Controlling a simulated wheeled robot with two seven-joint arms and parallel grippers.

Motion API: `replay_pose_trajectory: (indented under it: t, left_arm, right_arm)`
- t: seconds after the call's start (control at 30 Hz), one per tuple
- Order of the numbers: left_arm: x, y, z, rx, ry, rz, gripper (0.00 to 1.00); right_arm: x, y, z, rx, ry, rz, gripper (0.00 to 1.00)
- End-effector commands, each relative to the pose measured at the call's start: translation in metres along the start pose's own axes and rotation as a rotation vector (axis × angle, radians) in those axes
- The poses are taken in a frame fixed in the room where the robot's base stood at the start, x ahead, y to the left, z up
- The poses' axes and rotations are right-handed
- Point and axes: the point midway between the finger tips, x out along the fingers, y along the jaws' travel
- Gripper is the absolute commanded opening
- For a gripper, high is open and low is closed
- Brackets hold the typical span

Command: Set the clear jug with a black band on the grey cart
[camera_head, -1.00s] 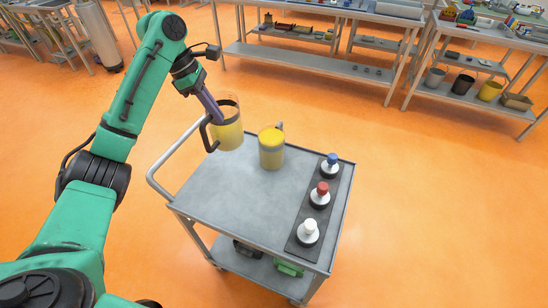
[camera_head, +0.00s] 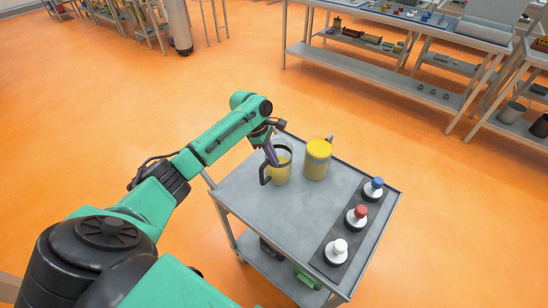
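The clear jug with a black band (camera_head: 282,172) holds yellow contents and has a dark handle on its left. It is upright over the far-left part of the grey cart (camera_head: 255,205). Its base looks at or very near the cart top; I cannot tell whether it touches. My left gripper (camera_head: 271,156) comes down from above at the jug's rim and appears shut on it; the arm and fingers partly hide the contact. My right gripper is not in view.
A second jug with a yellow top (camera_head: 317,160) stands close to the right. A dark strip with blue (camera_head: 374,187), red (camera_head: 357,215) and white (camera_head: 338,250) topped items lies along the cart's right side. The cart's front-left top is clear.

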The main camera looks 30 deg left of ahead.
Motion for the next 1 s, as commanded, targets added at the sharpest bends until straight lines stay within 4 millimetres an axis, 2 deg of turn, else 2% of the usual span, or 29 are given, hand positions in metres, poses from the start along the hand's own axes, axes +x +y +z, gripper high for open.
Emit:
replay_pose_trajectory:
  t: [0.27, 0.3, 0.37, 0.4, 0.7, 0.87, 1.0]
  left_arm:
    - [0.003, 0.001, -0.001, 0.002, -0.002, 0.004, 0.0]
    - [0.004, 0.0, -0.001, 0.0, -0.001, 0.001, 0.07]
    - [0.004, 0.0, -0.001, 0.001, -0.001, 0.001, 0.3]
    - [0.004, 0.0, -0.001, 0.0, -0.001, 0.001, 0.33]
    - [0.003, 0.0, -0.001, 0.001, -0.001, 0.002, 0.33]
    - [-0.02, 0.001, -0.001, 0.002, -0.002, 0.004, 0.33]
    - [-0.058, 0.001, -0.002, 0.002, -0.001, 0.007, 0.33]
  right_arm:
    - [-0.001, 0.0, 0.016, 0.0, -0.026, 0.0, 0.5]
    - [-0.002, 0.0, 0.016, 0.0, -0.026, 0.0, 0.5]
    - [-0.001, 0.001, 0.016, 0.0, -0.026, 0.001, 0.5]
    - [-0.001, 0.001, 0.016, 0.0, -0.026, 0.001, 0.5]
    - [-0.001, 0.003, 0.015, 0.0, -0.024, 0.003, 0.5]
    - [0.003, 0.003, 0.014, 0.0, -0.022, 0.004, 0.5]
    - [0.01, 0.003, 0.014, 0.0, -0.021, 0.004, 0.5]
